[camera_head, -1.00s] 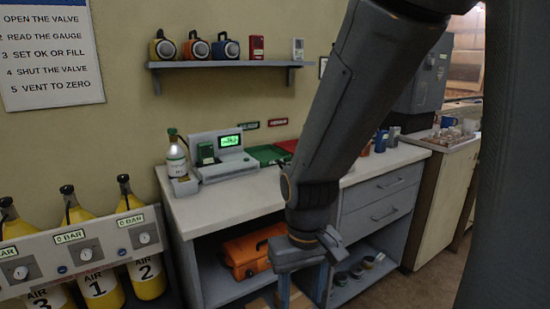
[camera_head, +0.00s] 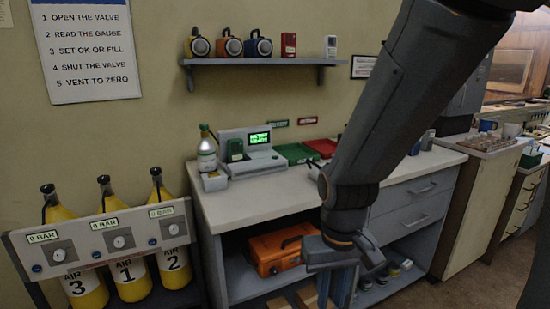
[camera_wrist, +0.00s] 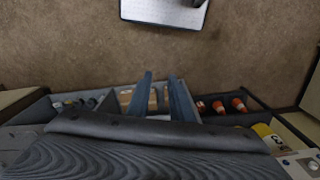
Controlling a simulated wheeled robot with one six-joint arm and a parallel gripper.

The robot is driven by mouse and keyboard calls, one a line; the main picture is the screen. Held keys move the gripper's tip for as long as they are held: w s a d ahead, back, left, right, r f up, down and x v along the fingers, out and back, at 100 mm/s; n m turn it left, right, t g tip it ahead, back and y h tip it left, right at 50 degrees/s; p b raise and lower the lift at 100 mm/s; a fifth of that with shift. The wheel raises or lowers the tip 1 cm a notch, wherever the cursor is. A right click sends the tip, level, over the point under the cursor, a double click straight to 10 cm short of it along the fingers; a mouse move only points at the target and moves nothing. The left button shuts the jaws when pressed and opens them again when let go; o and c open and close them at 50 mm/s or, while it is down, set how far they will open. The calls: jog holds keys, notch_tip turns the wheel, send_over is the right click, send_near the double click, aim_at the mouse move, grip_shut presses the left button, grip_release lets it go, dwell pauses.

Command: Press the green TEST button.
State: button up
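A grey bench instrument (camera_head: 252,160) with a lit green screen (camera_head: 259,138) stands on the left part of the pale counter (camera_head: 290,188). A dark green handheld unit (camera_head: 235,150) sits at its left side. I cannot make out a button marked TEST in either view. My gripper (camera_head: 342,288) hangs low in front of the counter, right of and below the instrument, apart from it. In the wrist view its two blue fingers (camera_wrist: 160,95) are spread with nothing between them, and the instrument does not show there.
A white-labelled bottle (camera_head: 207,155) stands left of the instrument; green (camera_head: 296,153) and red trays (camera_head: 323,147) lie to its right. Yellow cylinders (camera_head: 127,270) stand behind a gauge panel (camera_head: 95,243) at left. An orange case (camera_head: 280,252) is under the counter. A shelf (camera_head: 260,62) hangs above.

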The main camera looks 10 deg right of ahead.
grip_shut()
dwell(1.4)
